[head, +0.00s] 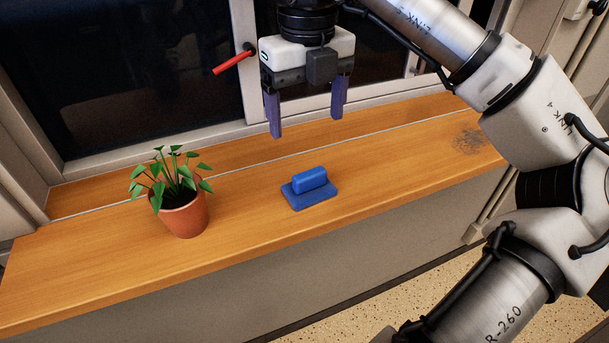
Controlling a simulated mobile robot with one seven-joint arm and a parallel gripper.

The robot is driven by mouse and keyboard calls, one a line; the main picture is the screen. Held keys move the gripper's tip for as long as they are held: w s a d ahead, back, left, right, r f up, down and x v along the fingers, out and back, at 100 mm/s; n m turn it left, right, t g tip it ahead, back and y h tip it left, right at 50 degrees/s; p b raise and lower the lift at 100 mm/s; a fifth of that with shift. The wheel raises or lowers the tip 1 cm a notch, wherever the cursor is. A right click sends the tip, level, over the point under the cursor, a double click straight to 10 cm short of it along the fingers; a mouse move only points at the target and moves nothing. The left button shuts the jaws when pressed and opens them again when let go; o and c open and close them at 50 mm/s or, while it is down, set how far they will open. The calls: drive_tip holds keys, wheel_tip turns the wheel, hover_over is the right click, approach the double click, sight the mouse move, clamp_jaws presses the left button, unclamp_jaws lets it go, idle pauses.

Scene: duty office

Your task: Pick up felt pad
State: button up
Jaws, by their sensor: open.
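The felt pad appears to be the blue item (310,193) on the wooden sill, a flat blue base with a raised, rounded blue block on top. It lies right of the potted plant, with bare wood around it. My gripper (307,124) is above the sill, higher in the picture than the blue item and apart from it. Its two purple fingers point down, spread wide, with nothing between them.
A potted plant (184,215) in a terracotta pot stands left of the blue item. A red window handle (232,63) sticks out near my gripper's left side. The wooden sill (400,165) is clear to the right, with a dark stain near its far end.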

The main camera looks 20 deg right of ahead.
hover_over(310, 172)
drive_tip(key=f, duration=0.7)
drive_tip(key=shift+s+a+p, duration=0.15)
drive_tip(key=shift+a+p, duration=0.15)
drive_tip(key=shift+p, duration=0.1)
drive_tip(key=shift+d+f+p, duration=0.15)
drive_tip(key=shift+f+p, duration=0.4)
drive_tip(key=shift+f, duration=0.8)
drive_tip(key=shift+d+f+p, duration=0.1)
drive_tip(key=shift+f+p, duration=0.45)
drive_tip(key=shift+f, duration=0.8)
drive_tip(key=c, duration=1.1)
wheel_tip(310, 172, up, 10)
drive_tip(key=shift+r+b, duration=0.1)
drive_tip(key=shift+b, duration=1.05)
drive_tip(key=o, duration=0.4)
drive_tip(key=shift+c, duration=1.3)
